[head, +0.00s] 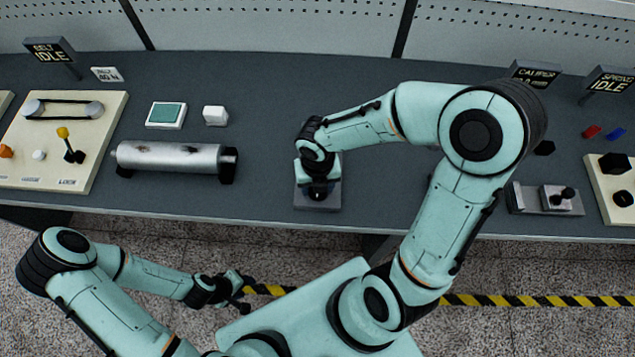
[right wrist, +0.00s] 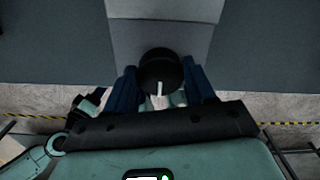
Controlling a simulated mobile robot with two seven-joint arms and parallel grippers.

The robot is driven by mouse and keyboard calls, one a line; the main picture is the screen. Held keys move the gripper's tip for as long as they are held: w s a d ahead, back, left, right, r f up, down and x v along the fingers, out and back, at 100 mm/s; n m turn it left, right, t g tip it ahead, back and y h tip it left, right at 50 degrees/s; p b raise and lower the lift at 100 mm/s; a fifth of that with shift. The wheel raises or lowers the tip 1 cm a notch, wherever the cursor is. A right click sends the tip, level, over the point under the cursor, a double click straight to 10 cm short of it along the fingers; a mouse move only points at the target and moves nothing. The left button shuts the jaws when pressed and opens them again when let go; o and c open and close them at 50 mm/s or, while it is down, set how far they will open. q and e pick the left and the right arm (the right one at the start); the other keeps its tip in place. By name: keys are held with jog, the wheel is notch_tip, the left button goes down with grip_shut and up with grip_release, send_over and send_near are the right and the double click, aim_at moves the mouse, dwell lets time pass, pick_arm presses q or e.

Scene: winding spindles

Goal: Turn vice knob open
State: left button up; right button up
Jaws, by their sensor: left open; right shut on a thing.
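The vice (head: 317,203) is a small grey block at the front edge of the bench, partly hidden under my right arm. In the right wrist view its grey body (right wrist: 160,38) runs up from a round black knob (right wrist: 160,68) with a white mark. The mark points toward the bottom of that view. My right gripper (right wrist: 162,88) has one dark blue finger on each side of the knob and is shut on it. My left gripper (head: 240,285) is open and empty, low in front of the bench, away from the vice.
A metal roller (head: 170,158) lies left of the vice, with a green-screened box (head: 166,114) and a white block (head: 215,116) behind it. A belt panel (head: 50,140) stands far left. A caliper fixture (head: 530,200) sits to the right. Bench between roller and vice is clear.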

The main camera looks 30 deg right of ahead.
jog(key=shift+w, duration=0.1)
jog(key=o, duration=1.1)
jog(key=shift+c, duration=0.2)
jog(key=shift+r, duration=0.15)
notch_tip(320, 180, up, 13)
